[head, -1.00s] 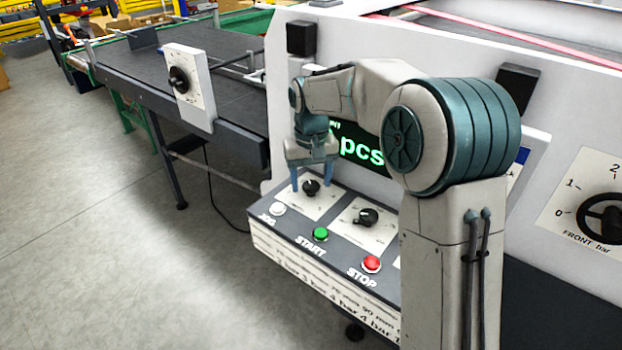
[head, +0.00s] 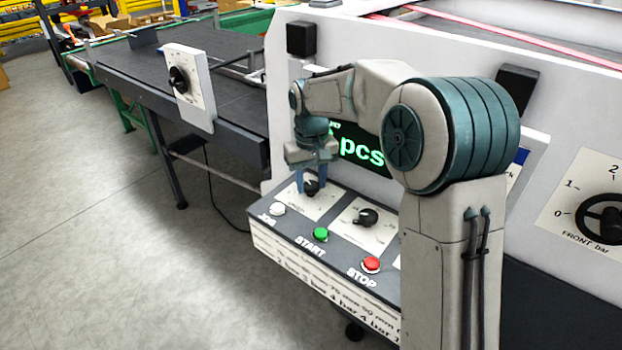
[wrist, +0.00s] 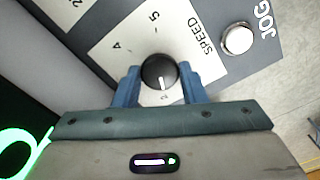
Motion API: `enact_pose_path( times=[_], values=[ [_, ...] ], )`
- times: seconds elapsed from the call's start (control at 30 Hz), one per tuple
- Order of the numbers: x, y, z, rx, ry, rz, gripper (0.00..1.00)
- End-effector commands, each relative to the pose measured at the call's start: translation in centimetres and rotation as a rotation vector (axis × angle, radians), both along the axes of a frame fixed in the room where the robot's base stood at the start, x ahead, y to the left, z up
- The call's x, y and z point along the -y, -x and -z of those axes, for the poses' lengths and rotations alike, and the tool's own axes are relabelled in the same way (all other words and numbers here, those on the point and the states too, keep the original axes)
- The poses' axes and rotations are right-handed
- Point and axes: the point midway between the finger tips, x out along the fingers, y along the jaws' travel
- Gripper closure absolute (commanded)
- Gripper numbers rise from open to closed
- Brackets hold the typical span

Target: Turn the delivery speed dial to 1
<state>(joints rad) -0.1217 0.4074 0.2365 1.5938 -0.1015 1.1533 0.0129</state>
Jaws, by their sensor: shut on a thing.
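A round black knob (wrist: 159,72) sits on a cream plate marked SPEED (wrist: 200,36) on the sloping control panel. In the wrist view, its white pointer line points down toward my gripper's body. The digits 4 and 5 show on the plate; a mark just below the knob is too small to read. My gripper (wrist: 160,84) is shut on this knob, one blue finger on each side. In the head view, my gripper (head: 312,188) partly covers the knob. A separate black dial (head: 179,79) is on a white plate on the conveyor's side, apart from my gripper.
A second panel dial (head: 367,217) is right of the held one. White JOG (head: 277,209), green START (head: 320,235) and red STOP (head: 372,264) buttons line the panel's front. A green-lettered display (head: 362,152) stands behind. The FRONT bar dial (head: 603,218) is far right.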

Motion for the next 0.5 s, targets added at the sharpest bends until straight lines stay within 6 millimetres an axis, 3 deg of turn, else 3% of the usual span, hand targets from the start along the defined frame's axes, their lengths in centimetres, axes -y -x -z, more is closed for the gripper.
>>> enact_pose_path(
  times=[0.5],
  values=[
    [0.03,-0.08,-0.29,0.003,0.000,-0.459,0.85]
  ],
)
